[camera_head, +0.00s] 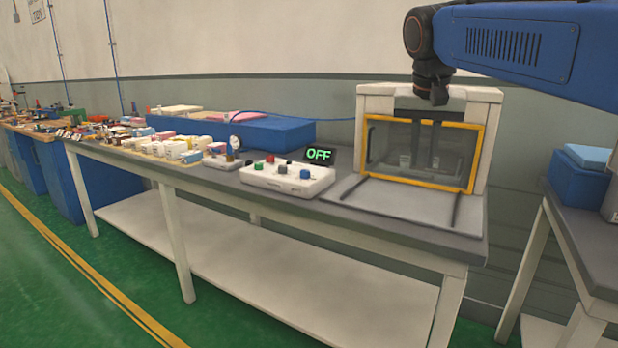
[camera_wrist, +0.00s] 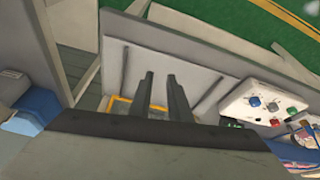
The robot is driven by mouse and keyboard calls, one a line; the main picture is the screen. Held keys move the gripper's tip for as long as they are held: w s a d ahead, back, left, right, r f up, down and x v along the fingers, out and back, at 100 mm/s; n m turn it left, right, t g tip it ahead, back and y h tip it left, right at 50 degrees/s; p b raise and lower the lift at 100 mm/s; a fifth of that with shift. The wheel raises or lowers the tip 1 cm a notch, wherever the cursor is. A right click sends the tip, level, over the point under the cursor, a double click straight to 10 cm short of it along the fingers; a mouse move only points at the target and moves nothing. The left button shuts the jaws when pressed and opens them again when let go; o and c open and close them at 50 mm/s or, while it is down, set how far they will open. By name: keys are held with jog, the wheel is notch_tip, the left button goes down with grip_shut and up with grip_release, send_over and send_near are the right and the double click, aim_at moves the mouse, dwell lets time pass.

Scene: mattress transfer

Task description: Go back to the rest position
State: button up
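My gripper (camera_wrist: 160,76) shows in the wrist view as two dark fingers, apart, with nothing between them. In the head view, my blue arm comes in from the top right and its dark wrist hangs down at the white machine (camera_head: 376,104). The machine has a yellow-framed clear panel (camera_head: 385,178), which stands upright across its front. Dark upright parts show at the panel; I cannot tell which are my fingers. In the wrist view a bit of the yellow frame (camera_wrist: 120,105) shows beside the fingers, with the machine's pale base plate (camera_wrist: 150,58) beyond.
A control box (camera_head: 262,181) with coloured buttons stands left of the machine, before a display (camera_head: 319,155) reading OFF. Small items and a long blue box (camera_head: 270,135) fill the table's left part. A second table (camera_head: 590,245) stands at right. Green floor (camera_head: 60,290) lies open at left.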

jog(key=s+d+f+n+y, duration=0.1)
jog(key=s+d+f+n, duration=0.1)
jog(key=s+f, duration=1.1)
jog(key=s+d+f+n+t, duration=0.1)
jog(key=s+d+f+n, duration=0.1)
jog(key=s+f, duration=1.1)
notch_tip(320, 180, down, 4)
jog(key=shift+s+d+r+y, duration=0.2)
jog(key=shift+r+y, duration=0.05)
jog(key=shift+y, duration=0.15)
